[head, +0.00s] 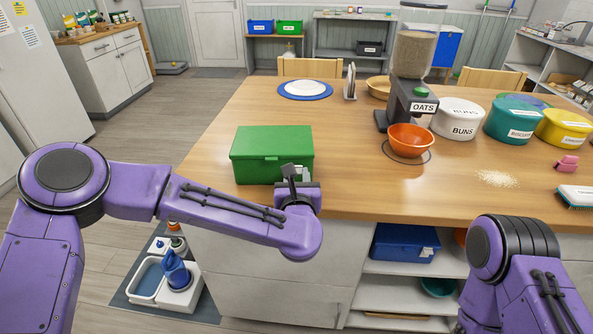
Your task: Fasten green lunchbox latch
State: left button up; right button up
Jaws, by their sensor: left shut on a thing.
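The green lunchbox (268,150) stands on the wooden table near its front left edge, with its lid down. My left gripper (291,174) is at the right part of the lunchbox's front face. I cannot tell whether the latch is fully closed. My right arm shows at the lower right, but its gripper is out of view.
An orange bowl (409,140) stands below the oats dispenser (414,60). Buns, biscuits and other tins (509,121) stand at the right. Spilled oats (497,178) and a brush (577,197) lie near the front right. The table between lunchbox and bowl is clear.

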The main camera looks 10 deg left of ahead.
pick_arm(q)
jog(key=shift+w+r+g+p, duration=0.15)
jog(key=shift+r+g+p, duration=0.15)
jog(key=shift+g+p, duration=0.25)
jog(key=o, duration=1.1)
jog(key=shift+c, duration=0.2)
jog(key=b+v, duration=0.2)
jog(key=v, duration=0.8)
jog(key=shift+s+b, duration=0.3)
jog(key=shift+b, duration=0.05)
